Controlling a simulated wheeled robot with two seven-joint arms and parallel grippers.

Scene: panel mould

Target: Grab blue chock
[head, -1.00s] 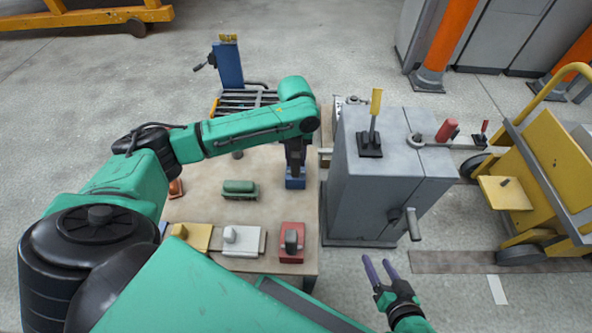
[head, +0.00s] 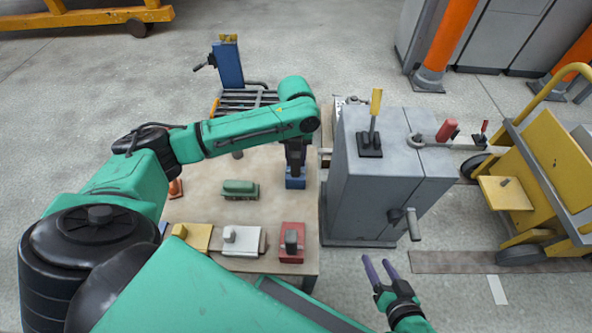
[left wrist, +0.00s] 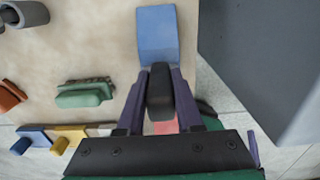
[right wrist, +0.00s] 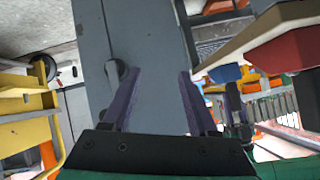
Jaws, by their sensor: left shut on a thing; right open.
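The blue chock (head: 295,183) sits at the right edge of the table, close to the grey cabinet. In the left wrist view the blue chock (left wrist: 157,35) shows its sloped block, with a dark grip (left wrist: 160,92) between my fingers. My left gripper (head: 295,170) is above it, pointing down, and is shut on that dark grip. The left wrist view shows both fingers (left wrist: 160,78) on either side of it. My right gripper (head: 374,259) is open and empty, low in front of the cabinet; its spread fingers also show in the right wrist view (right wrist: 159,72).
The table (head: 210,165) also bears a green chock (head: 239,189), a red one (head: 292,242), a white one (head: 242,240), a yellow one (head: 194,236) and an orange one (head: 176,188). The grey cabinet (head: 385,180) stands right beside the table. A yellow cart (head: 550,160) is farther right.

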